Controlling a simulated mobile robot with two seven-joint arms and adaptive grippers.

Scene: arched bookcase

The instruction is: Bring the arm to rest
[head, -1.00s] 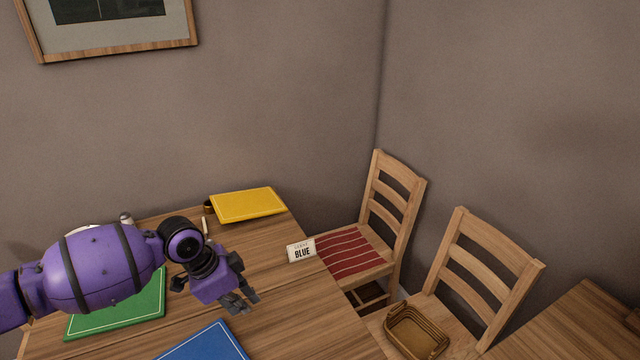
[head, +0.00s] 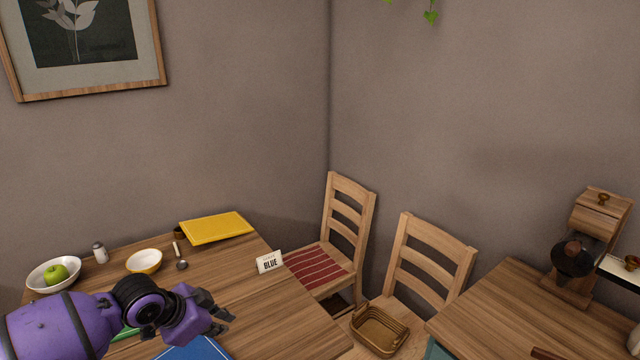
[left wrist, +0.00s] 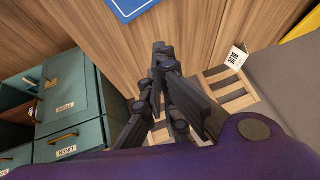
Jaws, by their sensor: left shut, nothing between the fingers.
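My left arm is purple and comes in from the lower left of the head view. My left gripper (head: 222,322) is above the wooden table (head: 262,312), near the blue mat (head: 196,349). Its dark fingers are shut with nothing between them. In the left wrist view the closed fingers (left wrist: 160,52) point toward the table's side, with the blue mat's corner (left wrist: 130,8) beyond them. My right gripper is not in view.
The table holds a yellow mat (head: 216,228), a "BLUE" card (head: 269,262), a yellow-rimmed bowl (head: 144,262) and a white bowl with a green apple (head: 56,274). Two chairs stand right of it, one bearing a basket (head: 379,330). Teal drawers (left wrist: 75,95) show in the wrist view.

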